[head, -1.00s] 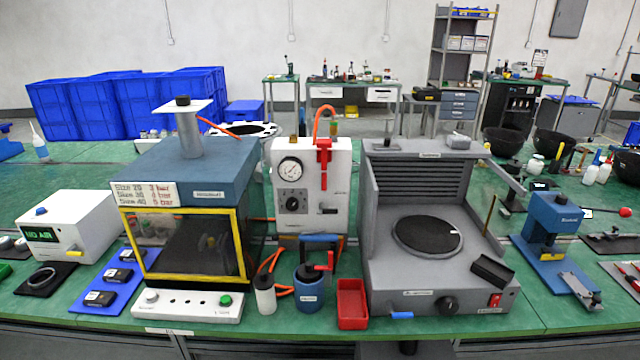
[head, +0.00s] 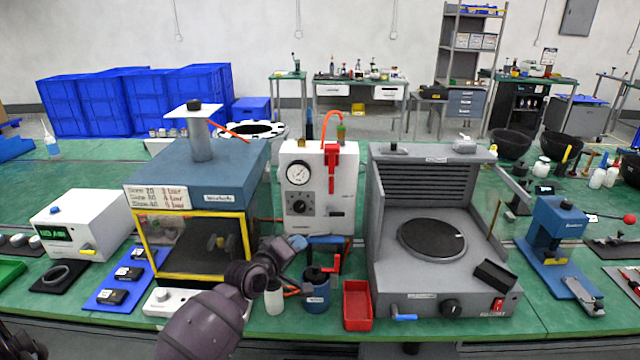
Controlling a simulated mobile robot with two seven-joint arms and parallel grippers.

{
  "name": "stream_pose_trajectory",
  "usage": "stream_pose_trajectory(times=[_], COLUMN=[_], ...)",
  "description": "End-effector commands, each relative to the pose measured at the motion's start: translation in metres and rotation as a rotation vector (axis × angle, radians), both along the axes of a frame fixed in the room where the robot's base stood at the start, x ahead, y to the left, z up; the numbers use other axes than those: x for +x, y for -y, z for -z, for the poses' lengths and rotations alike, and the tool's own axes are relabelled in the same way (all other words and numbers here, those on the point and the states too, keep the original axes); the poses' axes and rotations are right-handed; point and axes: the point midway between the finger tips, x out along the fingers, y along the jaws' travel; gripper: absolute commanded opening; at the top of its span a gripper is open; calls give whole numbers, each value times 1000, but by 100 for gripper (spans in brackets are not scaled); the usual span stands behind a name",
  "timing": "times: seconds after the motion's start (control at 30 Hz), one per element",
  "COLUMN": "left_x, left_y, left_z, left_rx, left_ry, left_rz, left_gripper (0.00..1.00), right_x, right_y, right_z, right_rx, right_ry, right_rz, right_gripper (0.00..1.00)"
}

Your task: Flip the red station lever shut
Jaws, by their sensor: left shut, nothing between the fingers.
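The red lever (head: 332,168) hangs down the front right of the white station (head: 347,195), which has a round gauge (head: 299,173) and a black knob. My left arm comes in from the bottom left, and its gripper (head: 297,243) is shut and empty at the lower front of the white station. It is below and left of the lever, apart from it in the picture. The arm hides part of the yellow-framed chamber's base. My right gripper is not in view.
A blue canister (head: 316,291) with a red handle, a white bottle (head: 274,296) and a red tray (head: 357,306) stand close to the gripper. The yellow-framed chamber (head: 198,177) is at left, the grey turntable machine (head: 460,275) at right. A white box (head: 75,221) reads "NO AIR".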

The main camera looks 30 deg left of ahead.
Motion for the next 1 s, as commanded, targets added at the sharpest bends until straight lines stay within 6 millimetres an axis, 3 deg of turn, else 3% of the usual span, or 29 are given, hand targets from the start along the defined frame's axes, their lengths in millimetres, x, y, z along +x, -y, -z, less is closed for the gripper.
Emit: stream_pose_trajectory(times=[0.03,0.1,0.3,0.77,1.0], left_x=[13,26,44,48,75], left_y=[-9,-18,-32,-34,-33], left_z=[-21,-42,-77,-81,-82], left_rx=[-97,-238,-471,-501,-499], left_ry=[29,60,110,114,116], left_rz=[-9,-18,-22,-21,-20], left_gripper=[0,0,0,0,0], right_x=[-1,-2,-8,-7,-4], right_y=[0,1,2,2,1], right_z=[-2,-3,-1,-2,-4], right_rx=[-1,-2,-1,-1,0], right_ry=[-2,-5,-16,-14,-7], right_rz=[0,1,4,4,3], right_gripper=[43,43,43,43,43])
